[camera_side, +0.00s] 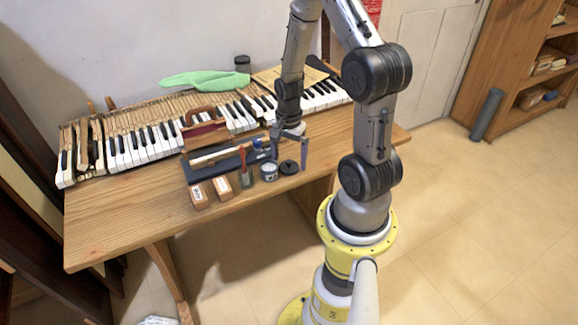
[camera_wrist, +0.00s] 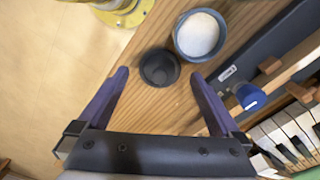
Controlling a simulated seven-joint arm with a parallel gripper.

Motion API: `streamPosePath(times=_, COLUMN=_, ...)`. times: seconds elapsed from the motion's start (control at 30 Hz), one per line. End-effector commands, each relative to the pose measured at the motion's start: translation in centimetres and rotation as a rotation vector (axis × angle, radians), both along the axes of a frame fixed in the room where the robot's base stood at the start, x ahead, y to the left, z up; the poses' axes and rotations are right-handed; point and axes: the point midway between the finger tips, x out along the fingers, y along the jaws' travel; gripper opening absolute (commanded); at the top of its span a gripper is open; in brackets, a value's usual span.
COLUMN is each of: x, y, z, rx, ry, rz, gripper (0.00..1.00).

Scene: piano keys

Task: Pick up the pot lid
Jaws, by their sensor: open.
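The pot lid (camera_wrist: 159,68) is a small dark round lid lying flat on the wooden table, between and a little beyond my fingertips in the wrist view. In the side view the lid (camera_side: 289,167) lies right of the small pot, near the table's front edge. The pot (camera_wrist: 200,35) is open, with white contents, and stands close beside the lid; it also shows in the side view (camera_side: 269,172). My gripper (camera_wrist: 158,73) is open and empty, pointing down above the lid. In the side view my gripper (camera_side: 290,154) is just above and behind the lid.
A dark tray (camera_side: 213,164) with tools lies left of my gripper, and a blue-capped item (camera_wrist: 250,97) is near my right finger. Two small boxes (camera_side: 211,192) and a brush (camera_side: 245,178) stand left of the pot. Piano keys (camera_side: 150,140) run along the back.

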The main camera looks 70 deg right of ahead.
Motion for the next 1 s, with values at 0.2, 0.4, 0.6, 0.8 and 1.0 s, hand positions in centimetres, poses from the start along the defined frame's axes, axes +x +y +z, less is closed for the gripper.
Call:
streamPosePath(times=0.2, x=-0.02, y=-0.01, z=-1.60, rx=0.000, ry=0.000, rz=0.000, gripper=1.00)
streamPosePath(times=0.4, x=-0.01, y=-0.03, z=-1.58, rx=0.000, ry=-0.001, rz=0.000, gripper=0.98)
streamPosePath(times=0.6, x=-0.01, y=-0.03, z=-1.56, rx=0.000, ry=-0.001, rz=0.000, gripper=0.62)
streamPosePath(times=0.8, x=-0.01, y=-0.03, z=-1.55, rx=0.000, ry=-0.001, rz=0.000, gripper=0.26)
streamPosePath(times=1.0, x=-0.01, y=-0.03, z=-1.54, rx=-0.001, ry=-0.001, rz=0.000, gripper=0.21)
